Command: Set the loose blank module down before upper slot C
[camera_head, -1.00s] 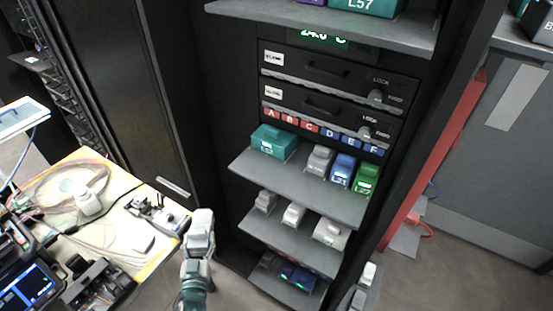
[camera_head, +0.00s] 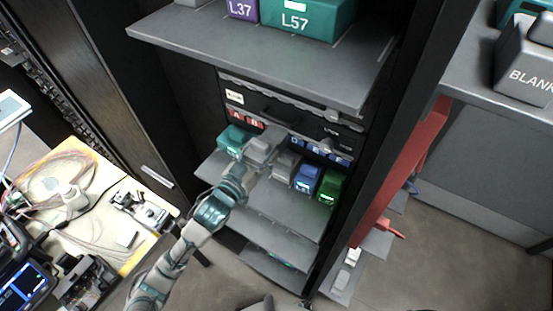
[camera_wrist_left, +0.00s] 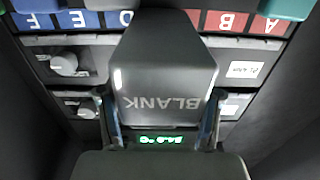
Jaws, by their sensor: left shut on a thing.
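The loose blank module (camera_wrist_left: 165,65) is a grey block lettered BLANK, upside down in the left wrist view. My left gripper (camera_wrist_left: 160,112) is shut on it, one finger on each side. In the head view the module (camera_head: 262,148) is held above the upper shelf, in front of the label strip. The strip shows red A, B (camera_head: 246,119) and blue D, E, F (camera_head: 313,149). Label C is hidden behind the module in both views, so the module lines up with slot C. Whether it touches the shelf, I cannot tell. My right gripper is not in view.
On the shelf (camera_head: 268,196) stand a teal module (camera_head: 234,139) to the left, and a grey (camera_head: 286,166), a blue (camera_head: 308,179) and a green module (camera_head: 329,188) to the right. Another shelf (camera_head: 250,42) overhangs above. Lower shelves lie beneath my arm.

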